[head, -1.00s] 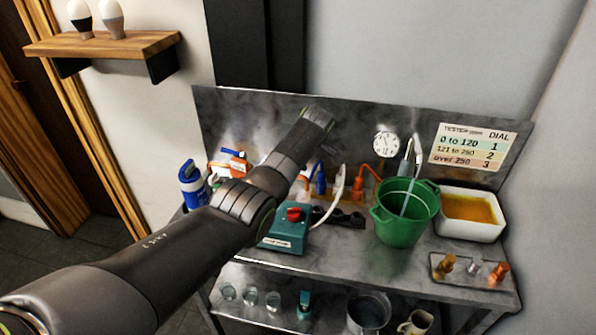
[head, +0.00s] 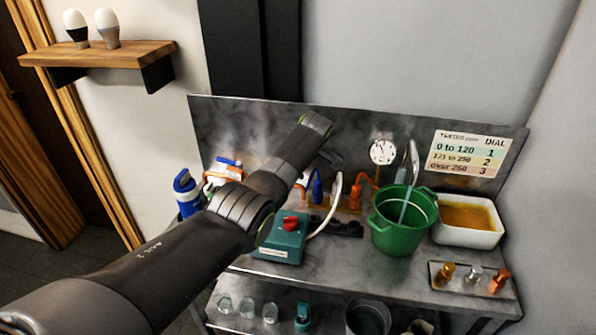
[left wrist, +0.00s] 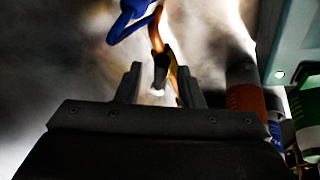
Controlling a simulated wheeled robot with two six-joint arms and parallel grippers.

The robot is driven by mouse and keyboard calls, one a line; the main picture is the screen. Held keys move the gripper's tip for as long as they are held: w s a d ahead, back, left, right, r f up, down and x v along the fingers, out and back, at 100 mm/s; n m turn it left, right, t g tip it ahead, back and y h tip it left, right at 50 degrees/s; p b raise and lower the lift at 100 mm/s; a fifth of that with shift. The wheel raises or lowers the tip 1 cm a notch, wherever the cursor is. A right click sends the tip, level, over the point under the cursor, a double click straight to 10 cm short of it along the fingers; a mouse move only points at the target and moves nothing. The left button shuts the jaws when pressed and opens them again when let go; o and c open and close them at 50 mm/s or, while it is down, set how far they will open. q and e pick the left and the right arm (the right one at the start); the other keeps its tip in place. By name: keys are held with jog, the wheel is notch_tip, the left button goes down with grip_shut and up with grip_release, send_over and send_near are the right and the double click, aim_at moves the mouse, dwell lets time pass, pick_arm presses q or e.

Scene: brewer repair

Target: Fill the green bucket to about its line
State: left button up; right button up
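The green bucket (head: 396,238) stands upright on the metal bench, right of centre. A thin pale streak, water stream or tube, runs down into it from a grey fitting (head: 413,160) on the back panel. Its line and water level cannot be made out. My left arm crosses the head view and hides its gripper there. In the left wrist view, my left gripper (left wrist: 160,85) has its fingers apart. A copper pipe (left wrist: 157,35) with a blue lever (left wrist: 133,18) and a dark spout end lies beyond the gap. My right gripper is not in view.
Right of the bucket is a white tub (head: 466,238) of amber contents, with a tray (head: 443,285) in front. A teal box with a red knob (head: 281,240) stands left of it. Orange and blue fittings line the back, under a round dial (head: 382,151).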

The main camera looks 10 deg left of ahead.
pick_arm(q)
jog(key=shift+s+d+r, duration=0.15)
jog(key=shift+d+r, duration=0.05)
jog(key=shift+r, duration=0.3)
jog(key=b+v, duration=0.2)
jog(key=v, duration=1.4)
jog(key=shift+s+d, duration=0.1)
